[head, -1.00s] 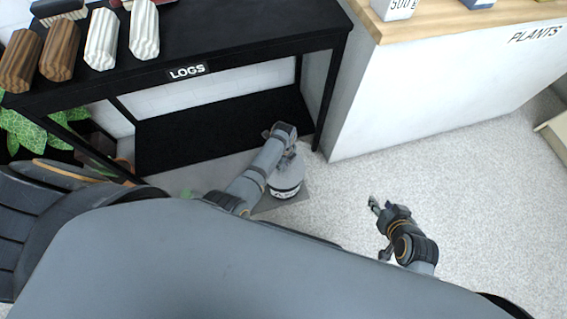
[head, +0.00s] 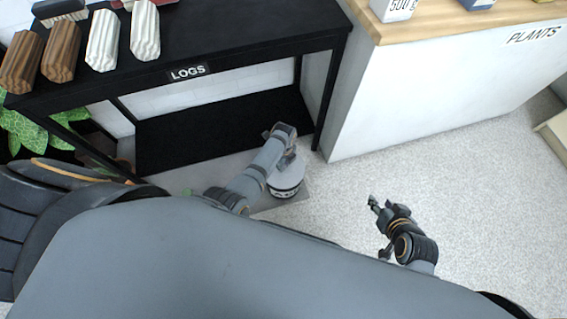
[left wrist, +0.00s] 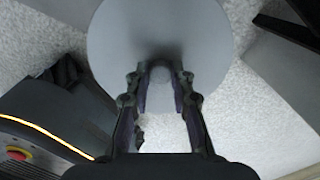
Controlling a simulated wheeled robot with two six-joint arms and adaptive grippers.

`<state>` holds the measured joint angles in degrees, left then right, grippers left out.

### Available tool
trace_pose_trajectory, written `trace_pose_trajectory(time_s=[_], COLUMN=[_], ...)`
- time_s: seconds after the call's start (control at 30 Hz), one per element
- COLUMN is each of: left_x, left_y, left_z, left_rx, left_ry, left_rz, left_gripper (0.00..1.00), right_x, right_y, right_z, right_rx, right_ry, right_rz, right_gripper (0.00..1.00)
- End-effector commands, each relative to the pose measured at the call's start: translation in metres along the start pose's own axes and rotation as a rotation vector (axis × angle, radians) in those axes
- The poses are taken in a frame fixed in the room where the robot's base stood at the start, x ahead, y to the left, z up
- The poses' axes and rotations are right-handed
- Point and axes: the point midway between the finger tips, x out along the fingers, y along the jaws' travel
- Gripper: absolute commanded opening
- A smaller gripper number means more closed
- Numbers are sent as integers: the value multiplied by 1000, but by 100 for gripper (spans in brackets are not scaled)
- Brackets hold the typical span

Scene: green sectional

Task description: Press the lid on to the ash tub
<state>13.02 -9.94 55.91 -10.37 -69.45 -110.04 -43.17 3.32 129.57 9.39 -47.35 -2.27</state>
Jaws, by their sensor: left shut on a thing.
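The ash tub (head: 285,194) is a small white round tub with a dark label band, standing on a grey mat on the floor. The round grey lid (head: 289,180) sits over its top in the head view; whether a gap is left between them I cannot tell. In the left wrist view the lid (left wrist: 120,40) is a grey disc that hides the tub. My left gripper (head: 288,160) is above the lid, its fingers (left wrist: 161,78) shut on the lid's knob. My right gripper (head: 373,202) is away to the right over bare floor, its fingers too small to read.
A black table (head: 240,50) marked LOGS, with several logs on top and a low black shelf (head: 215,130), stands behind the tub. A white counter (head: 430,90) marked PLANTS stands at the back right. The speckled floor (head: 480,200) to the right is clear.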

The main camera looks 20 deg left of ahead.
Motion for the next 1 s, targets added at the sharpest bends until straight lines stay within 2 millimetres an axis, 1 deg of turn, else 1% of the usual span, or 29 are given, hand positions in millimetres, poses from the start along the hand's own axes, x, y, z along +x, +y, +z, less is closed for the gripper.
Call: trace_pose_trajectory(time_s=[0.4, 0.43, 0.6, 0.83, 1.0], left_x=[1, 1, 1, 1, 1], left_y=[0, 0, 0, 0, 0], left_z=[0, 0, 0, 0, 0], left_rx=[0, 0, 0, 0, 0], left_ry=[0, 0, 0, 0, 0], left_rz=[0, 0, 0, 0, 0], left_gripper=[0, 25, 48, 49, 72], right_x=[-1, -1, -1, -1, -1], right_y=[0, 0, 0, 0, 0], right_z=[-1, -1, -1, -1, -1], right_rx=[0, 0, 0, 0, 0], right_ry=[0, 0, 0, 0, 0], right_rz=[0, 0, 0, 0, 0], right_gripper=[38, 38, 38, 38, 38])
